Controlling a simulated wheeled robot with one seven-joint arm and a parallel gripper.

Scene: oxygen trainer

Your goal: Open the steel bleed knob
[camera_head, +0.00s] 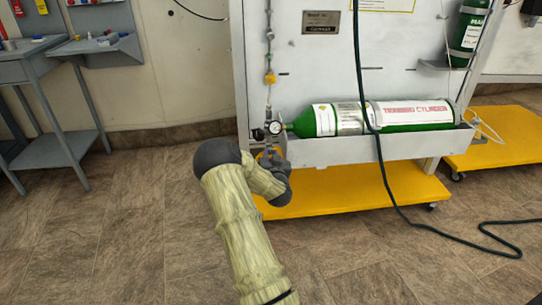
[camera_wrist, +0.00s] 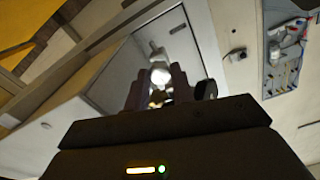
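My gripper (camera_head: 270,158) is at the left end of the green cylinder, just below a round gauge (camera_head: 274,128). In the wrist view my gripper (camera_wrist: 157,85) has its two dark fingers apart, with bright steel fittings (camera_wrist: 160,74) showing between and beyond their tips. A smaller brassy part shows lower between the fingers. I cannot tell which of these metal parts is the steel bleed knob, or whether the fingers touch it. In the head view my own wrist and gripper hide that spot.
The green cylinder (camera_head: 315,122) lies in a white trough (camera_head: 350,150) on a panel stand with a yellow base (camera_head: 350,192). A dark hose (camera_head: 384,180) hangs in front and runs across the floor. A grey table (camera_head: 62,78) stands left. Floor at left is clear.

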